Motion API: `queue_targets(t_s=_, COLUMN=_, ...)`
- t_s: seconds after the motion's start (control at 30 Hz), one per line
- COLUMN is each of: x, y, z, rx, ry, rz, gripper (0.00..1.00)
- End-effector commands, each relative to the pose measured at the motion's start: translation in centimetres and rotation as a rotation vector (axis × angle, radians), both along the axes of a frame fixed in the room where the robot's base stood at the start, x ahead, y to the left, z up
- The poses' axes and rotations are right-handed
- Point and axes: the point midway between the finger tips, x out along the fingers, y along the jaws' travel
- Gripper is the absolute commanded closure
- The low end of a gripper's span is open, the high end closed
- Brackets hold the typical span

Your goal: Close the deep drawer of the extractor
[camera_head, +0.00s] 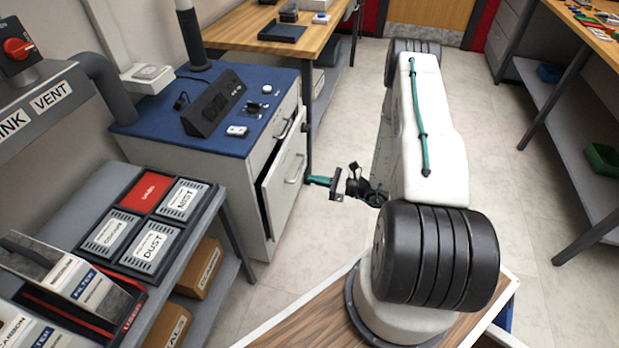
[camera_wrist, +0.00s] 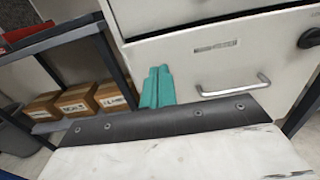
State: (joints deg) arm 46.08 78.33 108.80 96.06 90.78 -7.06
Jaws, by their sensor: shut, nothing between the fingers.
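The extractor (camera_head: 254,222) is a pale cabinet with a blue top, on the left in the head view. Its deep drawer (camera_head: 286,172) is the tall lower front with a bar handle, standing a little out with a dark gap along its left side. In the wrist view the drawer front (camera_wrist: 215,68) and its handle (camera_wrist: 238,88) fill the right half. My gripper (camera_head: 310,180) has teal fingers, shut and empty, close in front of the drawer's front. In the wrist view the fingertips (camera_wrist: 158,72) overlap the drawer's left edge; I cannot tell whether they touch it.
A shelf rack with labelled filter boxes (camera_head: 152,245) and cardboard boxes (camera_head: 203,268) stands left of the extractor. The shallow upper drawer (camera_head: 287,123) is above the deep one. A wooden workbench (camera_head: 250,28) is behind. The floor (camera_head: 335,130) in front is clear.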

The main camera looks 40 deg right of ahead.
Motion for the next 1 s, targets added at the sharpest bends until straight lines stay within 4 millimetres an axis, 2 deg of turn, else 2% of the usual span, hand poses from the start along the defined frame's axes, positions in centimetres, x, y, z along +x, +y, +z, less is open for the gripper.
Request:
queue_targets(t_s=0.3, x=5.4, y=4.4, z=0.0, rx=-0.001, ry=0.0, rz=0.007, gripper=1.0)
queue_targets(t_s=0.5, x=8.0, y=6.4, z=0.0, rx=-0.002, ry=-0.001, rz=0.005, gripper=1.0)
queue_targets(t_s=0.7, x=9.1, y=7.2, z=0.0, rx=0.0, ry=0.0, rz=0.003, gripper=1.0)
queue_targets(t_s=1.0, x=9.2, y=7.2, z=0.0, rx=0.0, ry=0.0, rz=0.002, gripper=1.0)
